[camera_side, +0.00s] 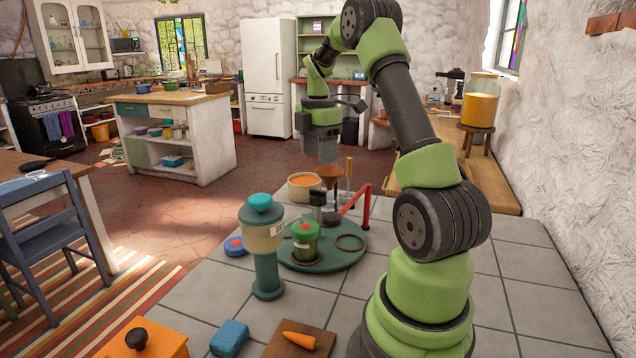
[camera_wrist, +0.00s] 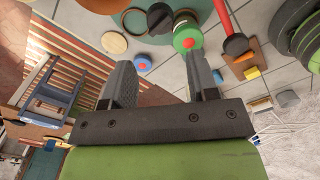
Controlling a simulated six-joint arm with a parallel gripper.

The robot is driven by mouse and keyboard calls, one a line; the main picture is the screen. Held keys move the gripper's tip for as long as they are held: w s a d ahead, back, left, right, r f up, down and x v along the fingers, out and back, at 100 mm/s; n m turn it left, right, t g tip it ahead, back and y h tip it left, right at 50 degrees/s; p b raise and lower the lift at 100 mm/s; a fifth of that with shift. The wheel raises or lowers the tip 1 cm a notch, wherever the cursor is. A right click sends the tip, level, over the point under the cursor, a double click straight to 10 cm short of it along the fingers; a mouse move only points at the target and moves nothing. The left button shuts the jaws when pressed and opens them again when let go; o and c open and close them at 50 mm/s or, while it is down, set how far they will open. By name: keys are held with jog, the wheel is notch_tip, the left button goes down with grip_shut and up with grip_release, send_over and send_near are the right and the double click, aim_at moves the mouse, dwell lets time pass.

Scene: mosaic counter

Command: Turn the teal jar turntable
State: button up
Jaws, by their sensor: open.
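The teal turntable (camera_side: 338,262) is a low round disc on the tiled counter in the side view; part of it shows at the top of the wrist view (camera_wrist: 205,12). A green jar with a red top (camera_side: 305,238) stands on its near side and also shows in the wrist view (camera_wrist: 187,38). A dark-lidded jar (camera_side: 318,200) stands behind it, and a dark ring (camera_side: 350,242) lies on the right. A red bent bar (camera_side: 365,208) rises at the turntable's rear right. My gripper (camera_side: 320,156) is open and empty, well above and behind the turntable; its fingers are spread in the wrist view (camera_wrist: 160,82).
A blue puck with a red centre (camera_side: 235,246) lies to the left. An orange-filled bowl (camera_side: 304,187) and a brown funnel (camera_side: 330,172) are behind. A blue sponge (camera_side: 229,338) and a carrot board (camera_side: 300,345) lie in front.

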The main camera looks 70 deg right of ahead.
aim_at(318, 191)
jog(key=m, duration=1)
jog(key=shift+m, duration=0.6)
notch_tip(318, 191, down, 10)
jog(key=shift+r, duration=0.1)
jog(key=shift+c, duration=0.5)
grip_shut()
